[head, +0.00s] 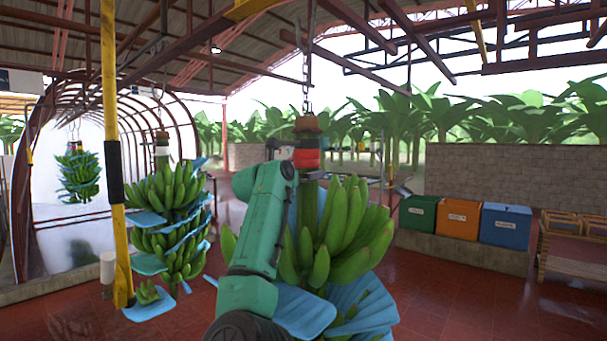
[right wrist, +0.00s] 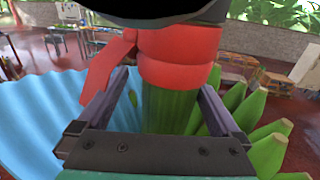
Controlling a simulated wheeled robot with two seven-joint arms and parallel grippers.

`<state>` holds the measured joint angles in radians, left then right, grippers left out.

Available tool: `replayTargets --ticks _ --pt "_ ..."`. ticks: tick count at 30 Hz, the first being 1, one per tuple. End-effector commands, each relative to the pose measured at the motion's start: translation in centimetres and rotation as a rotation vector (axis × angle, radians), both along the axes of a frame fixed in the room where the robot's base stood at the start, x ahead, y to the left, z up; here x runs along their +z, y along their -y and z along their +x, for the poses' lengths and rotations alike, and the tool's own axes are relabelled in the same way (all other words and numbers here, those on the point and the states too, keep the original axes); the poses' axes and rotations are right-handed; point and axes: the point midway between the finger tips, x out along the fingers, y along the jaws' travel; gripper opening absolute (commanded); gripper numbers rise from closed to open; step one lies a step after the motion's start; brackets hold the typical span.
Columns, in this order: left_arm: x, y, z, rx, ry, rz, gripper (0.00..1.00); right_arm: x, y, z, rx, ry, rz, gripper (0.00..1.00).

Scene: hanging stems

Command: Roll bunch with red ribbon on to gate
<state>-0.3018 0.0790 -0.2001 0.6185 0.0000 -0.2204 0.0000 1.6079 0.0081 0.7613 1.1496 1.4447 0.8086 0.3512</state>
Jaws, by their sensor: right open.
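The bunch with the red ribbon (head: 345,225) hangs upright in the middle of the head view from a chain. Its red ribbon (head: 306,158) is wrapped around the stem near the top, and in the right wrist view the ribbon (right wrist: 180,65) has a loose end at the left. My right gripper (head: 285,148) is at the stem just below the ribbon. In the right wrist view its open fingers (right wrist: 163,85) stand either side of the green stem (right wrist: 170,110), with gaps visible. I cannot tell which structure is the gate. My left gripper is not in view.
A second bunch (head: 172,215) with blue sheets hangs left, behind a yellow post (head: 112,160). A third bunch (head: 78,178) hangs by an arched frame (head: 140,85). Green, orange and blue bins (head: 505,225) stand right on a low wall. Red floor (head: 440,300) is clear between.

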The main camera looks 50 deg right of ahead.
Motion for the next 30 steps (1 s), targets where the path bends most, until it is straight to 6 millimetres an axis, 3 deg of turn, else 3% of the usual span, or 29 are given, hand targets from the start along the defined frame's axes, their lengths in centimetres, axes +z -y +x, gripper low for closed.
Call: replayTargets --ticks 8,18,24,30 --pt "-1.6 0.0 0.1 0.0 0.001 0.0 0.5 -0.3 -2.0 -0.2 0.006 0.003 -0.003 1.0" --pt "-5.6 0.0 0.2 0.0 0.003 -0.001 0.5 -0.5 -9.6 -1.7 0.005 0.002 -0.002 1.0" --pt "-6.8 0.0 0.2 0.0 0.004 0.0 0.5 -0.3 -13.5 -2.5 0.003 0.0 0.0 1.0" --pt "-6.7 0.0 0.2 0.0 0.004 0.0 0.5 0.0 -14.3 -2.7 -0.001 -0.001 0.002 1.0"
